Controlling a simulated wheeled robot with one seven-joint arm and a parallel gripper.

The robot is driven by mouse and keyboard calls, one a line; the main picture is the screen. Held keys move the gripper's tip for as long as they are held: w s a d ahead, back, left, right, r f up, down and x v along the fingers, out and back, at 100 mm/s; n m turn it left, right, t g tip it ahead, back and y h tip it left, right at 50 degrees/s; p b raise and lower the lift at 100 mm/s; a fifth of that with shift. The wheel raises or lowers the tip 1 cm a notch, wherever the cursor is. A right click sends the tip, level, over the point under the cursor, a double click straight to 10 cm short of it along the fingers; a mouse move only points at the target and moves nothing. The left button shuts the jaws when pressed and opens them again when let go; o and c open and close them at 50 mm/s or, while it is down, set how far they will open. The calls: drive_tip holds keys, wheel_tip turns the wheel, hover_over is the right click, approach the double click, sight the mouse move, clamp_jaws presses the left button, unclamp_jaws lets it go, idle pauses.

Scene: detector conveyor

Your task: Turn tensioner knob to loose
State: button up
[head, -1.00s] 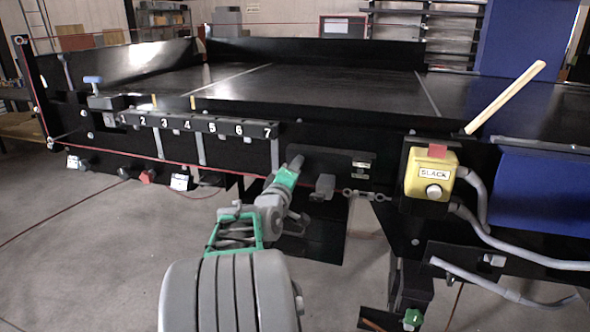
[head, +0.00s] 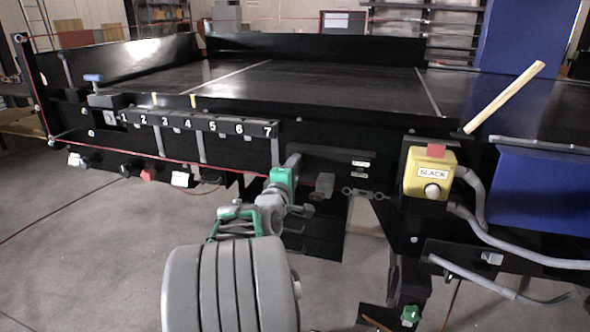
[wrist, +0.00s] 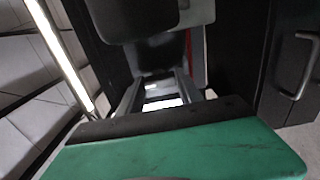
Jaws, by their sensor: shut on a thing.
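My gripper (head: 293,160) is at the front side of the black conveyor frame, below the numbered strip's right end. In the wrist view my gripper (wrist: 163,78) has its two grey fingers shut on a dark grey block-like part, which I take to be the tensioner knob (wrist: 160,52). The gripper and wrist hide this part in the head view. A dark plate (head: 335,165) with two small pale labels is just right of the gripper; I cannot read the labels or the knob's setting.
A grey knob-like part (head: 323,185) and a turnbuckle (head: 362,193) are close right of the gripper. A yellow box (head: 430,172) labelled SLACK, with grey hoses, is further right. A green knob (head: 411,315) is low down. The floor at left is open.

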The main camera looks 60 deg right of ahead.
drive_tip(key=o, duration=1.4)
drive_tip(key=shift+a, duration=0.1)
drive_tip(key=a, duration=0.5)
drive_tip(key=s+a+b, duration=0.1)
drive_tip(key=a, duration=0.1)
drive_tip(key=shift+s+a, duration=0.1)
drive_tip(key=shift+a, duration=0.15)
